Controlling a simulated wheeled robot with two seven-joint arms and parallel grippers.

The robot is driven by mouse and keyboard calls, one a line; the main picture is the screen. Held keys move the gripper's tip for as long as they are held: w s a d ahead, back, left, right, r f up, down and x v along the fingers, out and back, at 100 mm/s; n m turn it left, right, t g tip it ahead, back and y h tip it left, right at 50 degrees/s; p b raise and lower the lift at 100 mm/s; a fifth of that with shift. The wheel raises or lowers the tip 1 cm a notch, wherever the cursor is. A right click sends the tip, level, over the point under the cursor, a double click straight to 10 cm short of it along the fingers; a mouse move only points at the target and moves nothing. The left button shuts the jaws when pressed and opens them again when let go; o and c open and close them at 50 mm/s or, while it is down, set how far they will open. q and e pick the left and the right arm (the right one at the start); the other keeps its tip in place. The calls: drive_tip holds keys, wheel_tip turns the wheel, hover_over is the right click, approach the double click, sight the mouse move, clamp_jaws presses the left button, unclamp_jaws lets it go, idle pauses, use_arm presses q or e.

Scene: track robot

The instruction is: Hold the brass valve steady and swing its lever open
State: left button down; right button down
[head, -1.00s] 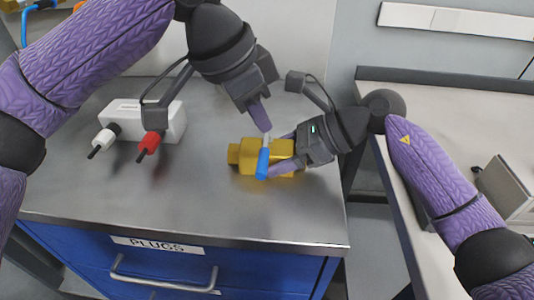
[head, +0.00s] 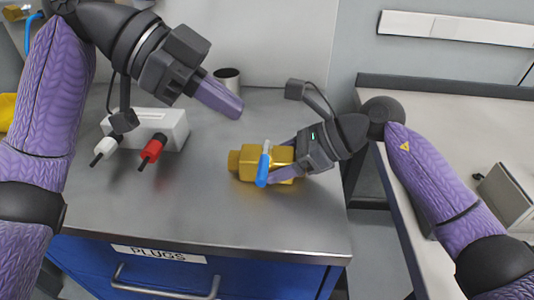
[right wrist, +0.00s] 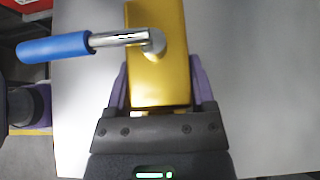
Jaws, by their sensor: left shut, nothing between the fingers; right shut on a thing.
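The brass valve (head: 248,161) lies on the grey metal top of a cabinet. Its lever has a silver stem and a blue grip (head: 263,170), and it points crosswise to the body, towards the cabinet's front edge. In the right wrist view the blue grip (right wrist: 52,49) sticks out left from the valve body (right wrist: 158,80). My right gripper (right wrist: 160,88) is shut on the valve body, with a finger on each side; it also shows in the head view (head: 284,159). My left gripper (head: 238,112) is shut and empty, above and left of the valve, apart from it.
A white box (head: 165,126) with a white plug (head: 106,148) and a red plug (head: 153,148) stands left of the valve. A dark cup (head: 228,78) stands behind. The metal top (head: 200,215) is clear in front of the valve. A bench (head: 440,125) stands right, across a gap.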

sight(267, 169)
use_arm(q)
drive_tip(key=shift+d+f, duration=0.1)
drive_tip(key=shift+d+f, duration=0.75)
drive_tip(key=shift+f, duration=0.6)
drive_tip(key=shift+d+f, duration=0.8)
drive_tip(key=shift+f, duration=0.5)
drive_tip(key=shift+d+f, duration=0.75)
drive_tip(key=shift+f, duration=0.6)
